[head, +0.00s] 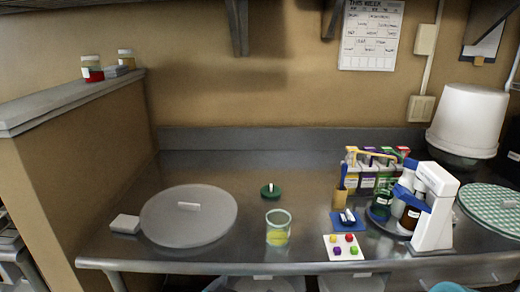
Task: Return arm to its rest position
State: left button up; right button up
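Neither of my grippers shows in the head view, and I see no arm reaching over the counter. The steel counter (330,262) holds a clear cup (278,228) with yellow contents near its front middle. A small green disc with a white knob (270,190) lies behind the cup. A large grey round lid (189,222) with a pale handle lies flat at the left.
A white and blue upright device (434,208) stands at the right, beside bottles. Colourful boxes (372,172) stand behind it. A card with coloured dots (344,247) lies near the front edge. A white bucket (467,120) is at the back right. The counter's back middle is clear.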

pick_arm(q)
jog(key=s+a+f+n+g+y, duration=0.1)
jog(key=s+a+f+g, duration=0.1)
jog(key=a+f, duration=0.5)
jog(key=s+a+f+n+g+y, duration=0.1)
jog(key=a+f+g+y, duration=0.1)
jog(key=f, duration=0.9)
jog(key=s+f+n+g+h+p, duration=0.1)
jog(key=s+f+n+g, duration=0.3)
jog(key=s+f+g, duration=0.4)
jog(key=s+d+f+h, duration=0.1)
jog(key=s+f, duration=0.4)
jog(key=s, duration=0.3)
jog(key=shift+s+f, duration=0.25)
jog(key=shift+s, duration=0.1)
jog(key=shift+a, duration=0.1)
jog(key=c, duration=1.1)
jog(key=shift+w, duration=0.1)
